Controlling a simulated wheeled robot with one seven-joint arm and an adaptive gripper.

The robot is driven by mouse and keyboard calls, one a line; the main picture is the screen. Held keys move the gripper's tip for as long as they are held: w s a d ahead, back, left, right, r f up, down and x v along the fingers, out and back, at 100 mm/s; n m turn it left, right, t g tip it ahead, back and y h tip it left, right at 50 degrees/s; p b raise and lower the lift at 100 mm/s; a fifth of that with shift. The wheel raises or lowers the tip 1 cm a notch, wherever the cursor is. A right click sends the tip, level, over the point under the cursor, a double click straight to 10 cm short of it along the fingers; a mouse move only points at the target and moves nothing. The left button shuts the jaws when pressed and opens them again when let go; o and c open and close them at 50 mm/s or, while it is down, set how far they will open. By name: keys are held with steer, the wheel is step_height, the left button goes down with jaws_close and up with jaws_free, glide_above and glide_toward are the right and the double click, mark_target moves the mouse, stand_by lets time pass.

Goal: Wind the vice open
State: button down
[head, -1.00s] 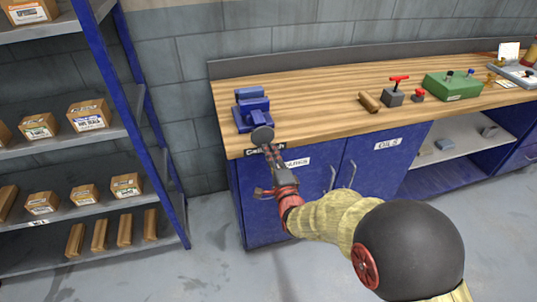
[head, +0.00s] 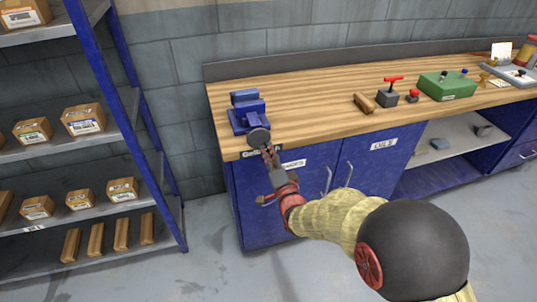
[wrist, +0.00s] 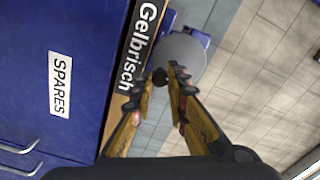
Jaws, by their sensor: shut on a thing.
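The blue vice (head: 246,113) is on the left front part of the wooden bench. Its round grey handwheel (head: 259,137) faces out over the bench's front edge. In the wrist view the handwheel (wrist: 183,58) is a grey disc just beyond my fingers, with a little of the blue vice (wrist: 205,38) behind it. My gripper (head: 268,152) is at the lower edge of the wheel. In the wrist view my gripper (wrist: 162,80) has its two fingers around a small dark knob (wrist: 160,76) on the wheel, and is shut on it. The vice's jaw gap is too small to judge.
The bench (head: 310,110) holds a wooden block (head: 364,103), a grey block with a red lever (head: 390,90), a red button (head: 412,96) and a green box (head: 447,85). Blue cabinets (head: 290,195) are below. A shelf rack (head: 130,110) with boxes stands left.

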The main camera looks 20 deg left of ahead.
steer(key=shift+r, duration=0.15)
steer(key=n, duration=0.3)
steer(key=shift+w+d+r, duration=0.2)
steer(key=shift+d+r, duration=0.05)
steer(key=shift+r, duration=0.1)
steer(key=shift+d+r+n, duration=0.1)
steer(key=shift+r+n, duration=0.1)
steer(key=shift+n, duration=0.75)
steer(key=shift+d+r+n, duration=0.1)
steer(key=shift+r+n, duration=0.1)
steer(key=shift+n, duration=0.75)
steer(key=shift+w+r+n, duration=0.1)
steer(key=shift+r+n, duration=0.05)
steer(key=shift+n, duration=0.45)
steer(key=c, duration=1.8)
jaws_free()
steer(key=shift+c, duration=0.2)
